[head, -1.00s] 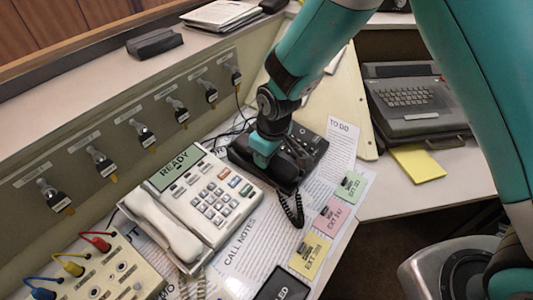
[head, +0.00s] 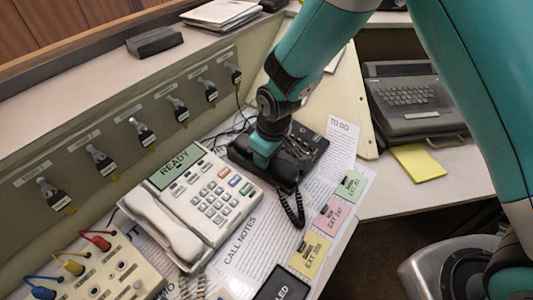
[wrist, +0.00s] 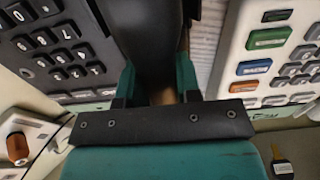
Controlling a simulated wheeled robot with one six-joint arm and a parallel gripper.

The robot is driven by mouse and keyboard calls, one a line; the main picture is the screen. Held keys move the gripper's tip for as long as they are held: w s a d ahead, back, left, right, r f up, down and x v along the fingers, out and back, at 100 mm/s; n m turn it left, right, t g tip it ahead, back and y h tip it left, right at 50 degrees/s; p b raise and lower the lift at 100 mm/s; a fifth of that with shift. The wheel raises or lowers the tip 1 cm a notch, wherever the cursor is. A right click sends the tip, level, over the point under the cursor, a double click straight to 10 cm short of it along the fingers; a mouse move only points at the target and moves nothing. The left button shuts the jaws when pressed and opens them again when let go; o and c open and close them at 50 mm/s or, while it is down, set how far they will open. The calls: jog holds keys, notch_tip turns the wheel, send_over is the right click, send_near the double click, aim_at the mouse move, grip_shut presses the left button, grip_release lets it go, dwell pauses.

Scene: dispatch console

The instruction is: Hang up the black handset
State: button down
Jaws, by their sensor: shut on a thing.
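The black telephone (head: 308,141) stands right of the white desk phone; its keypad (wrist: 60,50) shows on the left in the wrist view. My gripper (head: 265,157) is over the phone's near left part. In the wrist view my gripper (wrist: 157,88) is shut on the black handset (wrist: 150,40), which runs up between the two fingers. A coiled black cord (head: 296,211) hangs toward the front.
The white desk phone (head: 205,205), with its own handset (head: 162,227), stands close on the left. Paper notes (head: 250,240) and coloured tags (head: 333,214) lie in front. A row of switches (head: 140,133) lines the panel behind. A grey typewriter-like machine (head: 415,105) is at right.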

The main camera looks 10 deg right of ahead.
jog(key=c, duration=0.7)
grip_release()
jog(key=shift+c, duration=0.2)
jog(key=shift+w, duration=0.1)
jog(key=shift+d, duration=0.1)
jog(key=shift+c, duration=1.2)
jog(key=shift+o, duration=0.2)
jog(key=shift+r, duration=0.1)
jog(key=shift+r+p, duration=0.2)
jog(key=shift+p, duration=0.1)
jog(key=o, duration=0.4)
jog(key=shift+r, duration=0.35)
jog(key=shift+s+d+r+p, duration=0.1)
jog(key=shift+s+r+p, duration=0.05)
jog(key=shift+r+p, duration=0.75)
jog(key=shift+s+d+r+p, duration=0.1)
jog(key=shift+s+r+p, duration=0.1)
jog(key=shift+r+p, duration=0.65)
jog(key=shift+s+d+r+p, duration=0.1)
jog(key=shift+s+r+p, duration=0.05)
jog(key=shift+r+p, duration=0.75)
jog(key=shift+r, duration=0.2)
